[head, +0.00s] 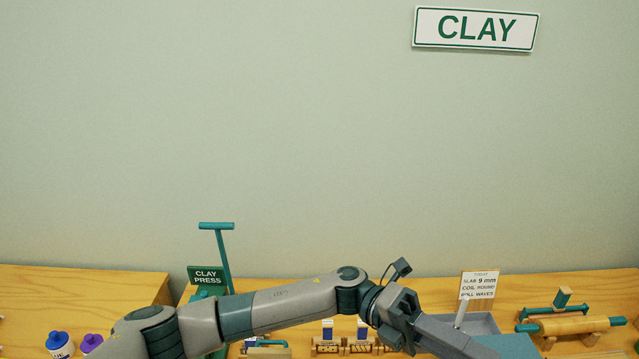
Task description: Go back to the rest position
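My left arm comes in from the lower left and stretches right across the front of the table. My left gripper (450,337) is at the lower middle right, angled down toward the bottom edge, in front of a grey-blue tray (484,323). Its fingertips cannot be made out, so I cannot tell whether it is open or shut, or whether it holds anything. My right gripper is not in view.
A wooden table (270,282) holds a green clay press (218,258), several small wooden tools (330,346), a card on a stand (478,286) and a rolling pin (574,325). The wall above is clear except for a CLAY sign (476,29).

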